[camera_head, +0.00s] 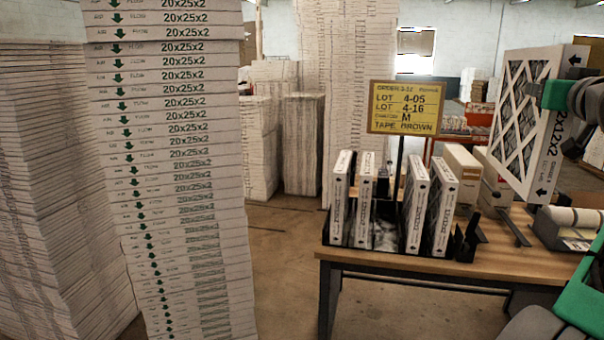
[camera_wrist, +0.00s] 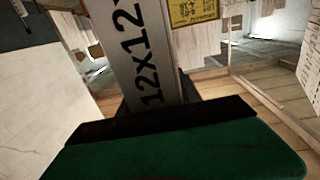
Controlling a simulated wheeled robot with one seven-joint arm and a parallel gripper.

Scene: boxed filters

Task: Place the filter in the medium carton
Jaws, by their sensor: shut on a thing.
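A pleated filter (camera_head: 527,112) with a white frame marked 12x12 is held up in the air at the right, above the table. It also shows in the wrist view (camera_wrist: 142,50), pressed against the dark jaw edge. My gripper (camera_head: 556,95), green and black, is shut on the filter's right edge; its fingertips are partly hidden. In the wrist view the green finger (camera_wrist: 180,150) fills the bottom. Cartons (camera_head: 461,172) stand at the back of the table, below and left of the held filter. I cannot tell which one is medium.
A black rack on the wooden table (camera_head: 375,256) holds several upright filters (camera_head: 415,203). A yellow sign (camera_head: 404,107) reads LOT 4-05, LOT 4-16, M, TAPE BROWN. A tape dispenser (camera_head: 566,226) sits at the right. Tall filter stacks (camera_head: 170,150) fill the left.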

